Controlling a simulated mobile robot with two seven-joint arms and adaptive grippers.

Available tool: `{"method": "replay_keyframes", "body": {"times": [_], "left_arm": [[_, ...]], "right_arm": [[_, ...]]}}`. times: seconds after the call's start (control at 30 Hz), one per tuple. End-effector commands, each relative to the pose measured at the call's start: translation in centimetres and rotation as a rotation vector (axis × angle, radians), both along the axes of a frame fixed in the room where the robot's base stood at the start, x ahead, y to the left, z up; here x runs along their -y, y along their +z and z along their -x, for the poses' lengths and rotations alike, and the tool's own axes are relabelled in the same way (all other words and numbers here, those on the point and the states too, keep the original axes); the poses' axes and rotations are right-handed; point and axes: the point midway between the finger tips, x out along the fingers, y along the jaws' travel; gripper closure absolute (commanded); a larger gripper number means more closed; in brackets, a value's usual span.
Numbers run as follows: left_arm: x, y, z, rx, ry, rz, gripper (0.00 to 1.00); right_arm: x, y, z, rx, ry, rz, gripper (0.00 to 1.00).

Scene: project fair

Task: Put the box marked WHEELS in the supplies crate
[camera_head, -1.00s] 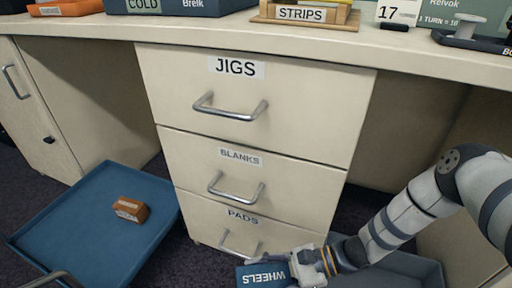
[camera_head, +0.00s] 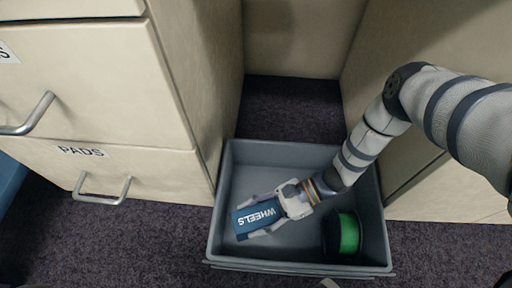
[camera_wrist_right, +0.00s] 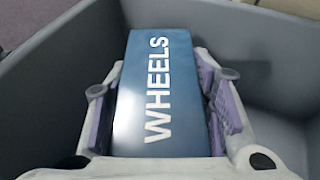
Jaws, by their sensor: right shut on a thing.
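The blue box marked WHEELS (camera_head: 258,216) is between the fingers of my right gripper (camera_head: 262,218). In the right wrist view the box (camera_wrist_right: 157,95) fills the space between the purple finger pads, its white lettering facing the camera. In the head view, box and gripper are over the inside of the grey crate (camera_head: 230,185), toward its left side. The crate's wall also shows in the right wrist view (camera_wrist_right: 60,65). I cannot tell whether the box touches the crate floor. My left gripper is not in view.
A green spool with dark ends (camera_head: 348,234) lies in the crate's front right part. A drawer cabinet with a PADS drawer (camera_head: 115,175) stands at the left of the crate, and a panel at its right. Dark carpet (camera_head: 290,115) lies behind the crate.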

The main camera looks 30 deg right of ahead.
Motion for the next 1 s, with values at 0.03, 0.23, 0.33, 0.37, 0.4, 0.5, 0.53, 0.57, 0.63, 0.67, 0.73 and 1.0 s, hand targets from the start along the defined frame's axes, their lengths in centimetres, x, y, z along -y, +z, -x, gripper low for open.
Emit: {"method": "replay_keyframes", "body": {"times": [0.03, 0.23, 0.33, 0.37, 0.4, 0.5, 0.53, 0.57, 0.63, 0.67, 0.73, 1.0], "left_arm": [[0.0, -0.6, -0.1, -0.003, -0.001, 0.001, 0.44], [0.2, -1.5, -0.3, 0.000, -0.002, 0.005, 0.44], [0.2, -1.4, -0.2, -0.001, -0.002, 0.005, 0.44], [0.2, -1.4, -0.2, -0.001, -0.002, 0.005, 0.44], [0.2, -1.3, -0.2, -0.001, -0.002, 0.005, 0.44], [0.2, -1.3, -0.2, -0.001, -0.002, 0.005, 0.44], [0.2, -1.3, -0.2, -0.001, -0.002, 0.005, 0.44], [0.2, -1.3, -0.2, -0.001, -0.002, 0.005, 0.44], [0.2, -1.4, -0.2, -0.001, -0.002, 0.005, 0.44], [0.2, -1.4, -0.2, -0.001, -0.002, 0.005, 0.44], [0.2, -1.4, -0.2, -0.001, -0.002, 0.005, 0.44], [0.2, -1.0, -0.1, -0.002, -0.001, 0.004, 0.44]], "right_arm": [[-0.1, -1.3, 0.0, -0.001, 0.002, 0.001, 0.85], [0.0, -4.0, 0.0, 0.003, 0.001, -0.001, 0.85], [0.0, -3.9, 0.0, 0.001, 0.000, -0.001, 0.85], [0.0, -3.9, 0.0, 0.001, 0.000, -0.001, 0.85], [0.0, -3.9, 0.0, 0.001, 0.000, -0.001, 0.85], [0.0, -4.0, 0.0, 0.001, 0.000, 0.000, 0.50], [0.0, -4.0, 0.0, 0.001, 0.000, 0.000, 0.43], [0.0, -4.0, 0.0, 0.001, 0.000, 0.000, 0.36], [0.0, -4.0, 0.0, 0.001, 0.000, 0.000, 0.29], [0.0, -4.0, 0.0, 0.001, 0.000, 0.000, 0.29], [0.0, -4.0, 0.0, 0.001, 0.000, 0.000, 0.29], [1.4, -3.3, 0.2, 0.001, 0.000, 0.003, 0.29]]}}
